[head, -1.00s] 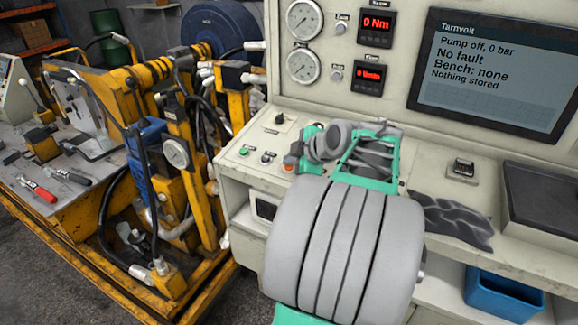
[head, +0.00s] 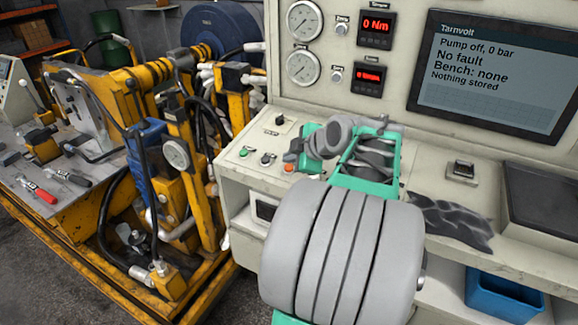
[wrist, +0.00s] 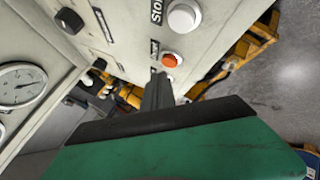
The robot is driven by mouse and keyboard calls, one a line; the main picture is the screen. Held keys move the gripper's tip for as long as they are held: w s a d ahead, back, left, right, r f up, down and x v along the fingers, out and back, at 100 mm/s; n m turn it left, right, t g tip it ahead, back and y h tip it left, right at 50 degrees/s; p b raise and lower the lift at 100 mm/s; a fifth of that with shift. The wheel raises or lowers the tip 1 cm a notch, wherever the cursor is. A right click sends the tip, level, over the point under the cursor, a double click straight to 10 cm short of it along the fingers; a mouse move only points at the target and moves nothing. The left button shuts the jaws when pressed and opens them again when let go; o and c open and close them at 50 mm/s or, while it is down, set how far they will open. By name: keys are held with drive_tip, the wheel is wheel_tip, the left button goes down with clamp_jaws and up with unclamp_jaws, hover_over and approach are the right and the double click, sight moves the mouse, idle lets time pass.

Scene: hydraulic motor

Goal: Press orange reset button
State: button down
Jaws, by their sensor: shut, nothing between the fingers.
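The orange button (wrist: 170,60) is on the pale panel in the wrist view, beside a larger white button (wrist: 183,16) whose label appears to read "Stop". My gripper (wrist: 158,82) is shut and empty, its dark fingers pointing at the panel. In the wrist picture the fingertips end just below the orange button; I cannot tell whether they touch the panel. In the head view the orange button (head: 288,167) shows at the left edge of my green gripper body, near the console's front edge. The fingertips are mostly hidden there by my own arm.
A green button (head: 244,152) and a dark knob (head: 280,119) are on the console left of my arm. The screen (head: 495,75) reads "No fault" and "Pump off, 0 bar". A yellow machine (head: 170,190) stands left; a blue bin (head: 503,297) sits below right.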

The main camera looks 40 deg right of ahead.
sight(289, 176)
drive_tip(key=shift+s+a+r+p, duration=0.15)
drive_tip(key=shift+r+p, duration=0.4)
drive_tip(key=shift+r, duration=0.7)
drive_tip(key=shift+a+r+p, duration=0.2)
drive_tip(key=shift+r+p, duration=0.35)
drive_tip(key=shift+r, duration=0.7)
